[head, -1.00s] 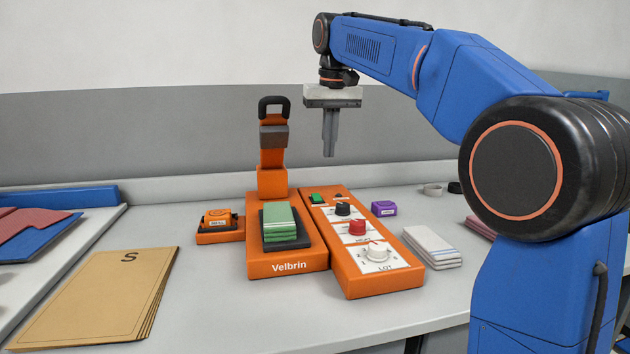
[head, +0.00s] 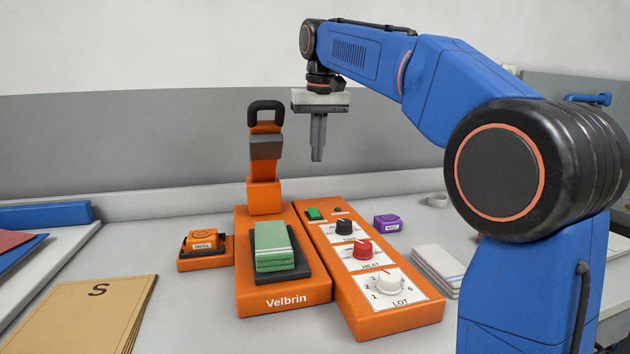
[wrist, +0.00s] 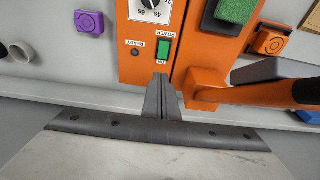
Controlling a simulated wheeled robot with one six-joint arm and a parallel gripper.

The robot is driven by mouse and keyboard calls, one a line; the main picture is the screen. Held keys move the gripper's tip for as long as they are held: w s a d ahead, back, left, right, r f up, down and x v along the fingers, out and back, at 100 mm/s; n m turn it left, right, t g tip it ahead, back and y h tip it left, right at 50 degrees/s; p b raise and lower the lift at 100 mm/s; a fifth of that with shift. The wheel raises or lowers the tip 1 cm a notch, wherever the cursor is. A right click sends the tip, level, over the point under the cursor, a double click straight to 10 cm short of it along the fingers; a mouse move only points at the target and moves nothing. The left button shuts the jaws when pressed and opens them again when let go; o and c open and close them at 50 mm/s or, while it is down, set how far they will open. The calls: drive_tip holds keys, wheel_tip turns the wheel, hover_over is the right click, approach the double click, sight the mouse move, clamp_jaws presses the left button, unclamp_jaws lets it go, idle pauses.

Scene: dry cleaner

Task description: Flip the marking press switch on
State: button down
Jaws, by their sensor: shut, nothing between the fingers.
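The marking press (head: 283,297) is orange, labelled Velbrin, with an upright handle at its back. Its control panel (head: 388,322) lies along the right side. The green power switch (head: 313,213) is at the panel's far end and also shows in the wrist view (wrist: 163,50), beside a dark ready lamp (wrist: 135,53). Which way the switch is tipped I cannot tell. My gripper (head: 317,158) is shut and empty, pointing down above the far end of the press. In the wrist view its fingertips (wrist: 161,80) appear just below the switch, apart from it.
Black, red and white knobs run down the panel. A green cloth stack (head: 272,236) lies on the press bed. An orange stamp pad (head: 203,241) is at left, a purple block (head: 388,223) and white cloths (head: 437,268) at right. The press handle (head: 266,106) stands left of my gripper.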

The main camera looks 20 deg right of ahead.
sight(315, 210)
drive_tip(key=w+f, duration=0.1)
drive_tip(key=f, duration=0.8)
drive_tip(key=w+f, duration=0.1)
drive_tip(key=f, duration=0.3)
drive_tip(key=shift+w+f, duration=0.2)
drive_tip(key=shift+w, duration=0.1)
drive_tip(key=shift+w, duration=0.1)
drive_tip(key=shift+w+f+g, duration=0.1)
drive_tip(key=shift+f+g, duration=0.15)
drive_tip(key=shift+g, duration=0.15)
drive_tip(key=shift+s, duration=0.2)
drive_tip(key=shift+s+r, duration=0.25)
drive_tip(key=shift+s, duration=0.35)
drive_tip(key=shift+r, duration=0.15)
